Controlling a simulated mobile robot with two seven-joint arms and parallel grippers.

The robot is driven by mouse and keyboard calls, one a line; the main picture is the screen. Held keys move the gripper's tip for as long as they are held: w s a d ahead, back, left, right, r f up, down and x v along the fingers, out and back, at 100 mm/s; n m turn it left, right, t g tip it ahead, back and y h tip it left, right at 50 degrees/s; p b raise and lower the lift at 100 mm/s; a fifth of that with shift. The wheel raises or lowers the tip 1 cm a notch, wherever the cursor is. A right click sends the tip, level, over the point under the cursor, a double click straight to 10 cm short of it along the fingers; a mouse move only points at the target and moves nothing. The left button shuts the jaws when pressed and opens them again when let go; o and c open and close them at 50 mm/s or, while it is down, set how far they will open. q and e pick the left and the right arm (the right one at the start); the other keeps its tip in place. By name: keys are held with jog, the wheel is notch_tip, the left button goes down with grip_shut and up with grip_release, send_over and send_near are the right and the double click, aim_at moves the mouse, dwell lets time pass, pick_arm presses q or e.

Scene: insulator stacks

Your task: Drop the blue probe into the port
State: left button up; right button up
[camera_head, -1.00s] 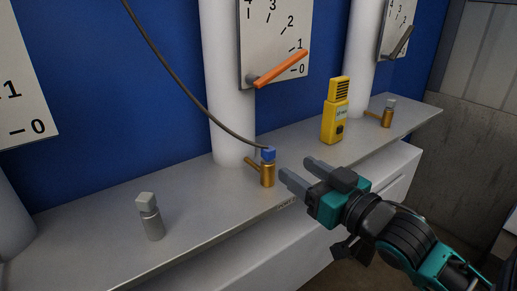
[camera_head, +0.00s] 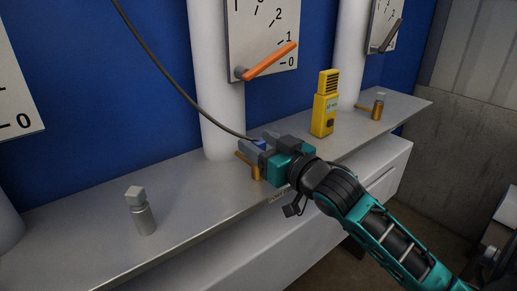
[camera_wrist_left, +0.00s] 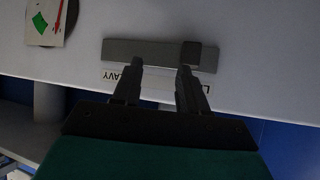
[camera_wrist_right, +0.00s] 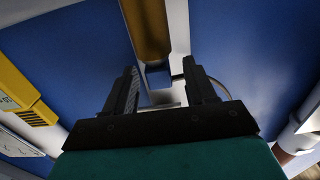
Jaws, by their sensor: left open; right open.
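The blue probe (camera_head: 261,145) shows as a small blue block on top of a brass fitting (camera_head: 256,171) on the grey shelf, with a dark cable running up from it to the left. My right gripper (camera_head: 259,143) is open, with its fingers around the blue block. In the right wrist view the blue block (camera_wrist_right: 158,75) and brass fitting (camera_wrist_right: 147,28) lie ahead between the open fingers (camera_wrist_right: 160,75), with a gap visible. My left gripper (camera_wrist_left: 160,68) is open and empty, facing a grey bar. I cannot tell which thing is the port.
A yellow handheld meter (camera_head: 323,114) stands right of the probe. A grey fitting (camera_head: 141,211) stands at left and another brass fitting (camera_head: 377,107) at far right. White columns (camera_head: 217,80) and a dial with an orange pointer (camera_head: 268,61) rise behind.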

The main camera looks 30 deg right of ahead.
jog(key=shift+w+a, duration=0.1)
jog(key=shift+w, duration=1.2)
grip_shut()
